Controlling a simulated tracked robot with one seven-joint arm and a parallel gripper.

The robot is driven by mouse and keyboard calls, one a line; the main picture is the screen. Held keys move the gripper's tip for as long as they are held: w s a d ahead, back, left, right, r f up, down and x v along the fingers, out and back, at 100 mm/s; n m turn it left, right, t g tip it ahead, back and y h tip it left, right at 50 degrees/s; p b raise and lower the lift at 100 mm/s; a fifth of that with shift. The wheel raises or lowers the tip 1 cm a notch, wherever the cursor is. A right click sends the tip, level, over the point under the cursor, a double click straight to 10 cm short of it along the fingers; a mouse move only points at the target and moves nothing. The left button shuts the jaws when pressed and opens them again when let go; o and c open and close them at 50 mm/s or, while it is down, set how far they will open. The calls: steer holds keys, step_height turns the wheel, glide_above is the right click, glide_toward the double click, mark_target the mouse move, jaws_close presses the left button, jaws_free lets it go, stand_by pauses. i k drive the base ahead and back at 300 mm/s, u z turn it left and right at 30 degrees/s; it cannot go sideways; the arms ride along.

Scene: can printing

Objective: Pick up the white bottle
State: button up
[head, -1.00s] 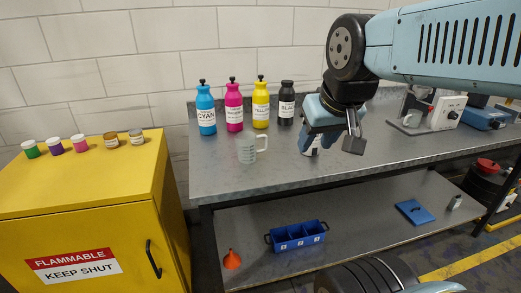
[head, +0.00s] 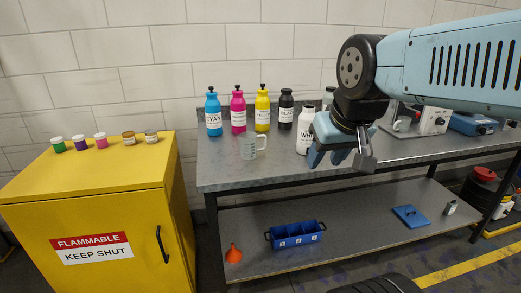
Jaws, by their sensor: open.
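The white bottle (head: 305,130) stands upright on the grey workbench (head: 235,177), with a dark cap and a label partly reading "WH". Its right side is hidden behind my gripper. My gripper (head: 340,162) is open and empty, in front of the bottle and to its right, above the bench's front part. I cannot tell whether it touches the bottle, but the bottle is not between the fingers.
Cyan (head: 213,112), magenta (head: 238,110), yellow (head: 262,110) and black (head: 285,109) bottles stand along the back. A clear measuring jug (head: 250,147) is left of the white bottle. A yellow cabinet (head: 95,210) stands left. The lower shelf holds a blue tray (head: 296,236).

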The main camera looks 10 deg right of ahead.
mark_target(304, 140)
steer(key=u, duration=0.2)
steer(key=i, duration=0.85)
steer(key=z, duration=0.1)
